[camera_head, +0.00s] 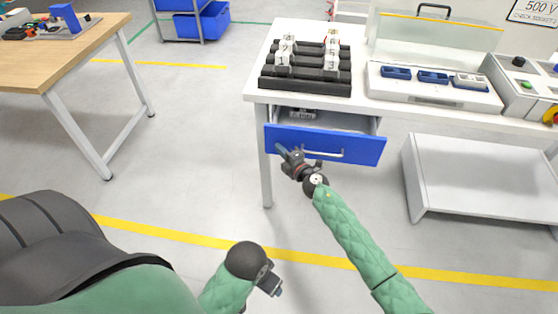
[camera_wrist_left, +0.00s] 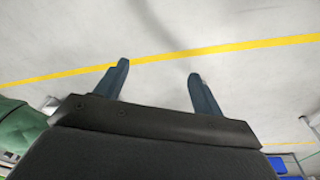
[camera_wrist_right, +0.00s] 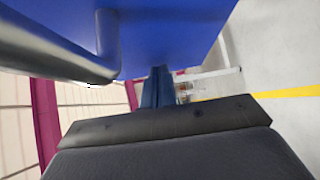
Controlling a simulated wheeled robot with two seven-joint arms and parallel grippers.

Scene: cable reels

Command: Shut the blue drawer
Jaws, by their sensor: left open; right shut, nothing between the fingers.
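The blue drawer (camera_head: 358,149) under the white workbench stands partly open, with a grey item (camera_head: 303,114) inside it. Its front carries a silver bar handle (camera_head: 322,153). My right gripper (camera_head: 281,149) is shut and empty, close to the left part of the drawer front. In the right wrist view the blue front (camera_wrist_right: 170,30) and the handle (camera_wrist_right: 60,62) loom large, and my shut fingers (camera_wrist_right: 158,88) are close to the front; whether they touch it I cannot tell. My left gripper (camera_head: 278,289) is low over the floor, away from the drawer. Its open, empty fingers show in the left wrist view (camera_wrist_left: 158,82).
The white workbench (camera_head: 257,92) carries a black rack (camera_head: 305,86) with white pieces and a panel with blue sockets (camera_head: 433,78). A white low shelf (camera_head: 470,165) stands at the right below it. A wooden table (camera_head: 70,55) is at the left. The floor between is clear.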

